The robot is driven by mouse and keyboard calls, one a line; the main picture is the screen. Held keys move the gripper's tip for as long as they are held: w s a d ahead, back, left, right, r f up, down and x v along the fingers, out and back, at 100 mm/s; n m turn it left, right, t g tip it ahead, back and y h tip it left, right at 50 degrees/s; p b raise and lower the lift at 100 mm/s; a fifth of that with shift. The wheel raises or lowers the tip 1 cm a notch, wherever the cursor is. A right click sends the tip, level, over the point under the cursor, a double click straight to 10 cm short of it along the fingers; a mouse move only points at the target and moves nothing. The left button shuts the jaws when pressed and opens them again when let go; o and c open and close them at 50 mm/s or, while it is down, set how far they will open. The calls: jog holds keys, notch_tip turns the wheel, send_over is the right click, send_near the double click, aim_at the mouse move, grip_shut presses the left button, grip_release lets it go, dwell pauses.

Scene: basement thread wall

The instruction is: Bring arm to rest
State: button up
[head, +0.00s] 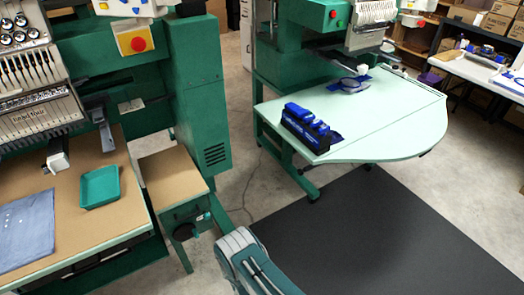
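At the bottom middle of the head view, a grey and dark teal ribbed part (250,262) juts up into the picture. It looks like part of my own arm or body, but I cannot tell which part. I cannot make out any gripper fingers, and nothing held shows. This part stands in front of the floor, apart from the tables in the picture.
Left, an embroidery machine's table (112,160) bears a teal tray (100,187) and blue cloth (27,230). A small stand (172,178) adjoins it. A pale green table (390,125) holds a blue-black caddy (306,128). The dark mat (385,235) is clear.

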jog(key=w+r+m+g+h, duration=0.2)
jog(key=w+r+h, duration=0.1)
jog(key=w+r, duration=1.35)
jog(key=d+r+m+g+h, duration=0.1)
jog(key=d+r, duration=0.3)
jog(key=r, duration=0.6)
jog(key=d+r+m+g+h, duration=0.1)
jog(key=d+r, duration=0.3)
jog(key=r, duration=0.6)
jog(key=s+d+r+m+g+h, duration=0.2)
jog(key=s+d+r+g, duration=0.1)
jog(key=s+d+r, duration=1.05)
jog(key=s+d+r+g, duration=0.1)
jog(key=s+d+r, duration=0.1)
jog(key=s, duration=0.8)
jog(key=s+d+r+m+g+h, duration=0.1)
jog(key=s+d+r+g, duration=0.1)
jog(key=s, duration=0.9)
jog(key=shift+d+r, duration=0.3)
jog(key=shift+r, duration=0.05)
jog(key=shift+a, duration=0.1)
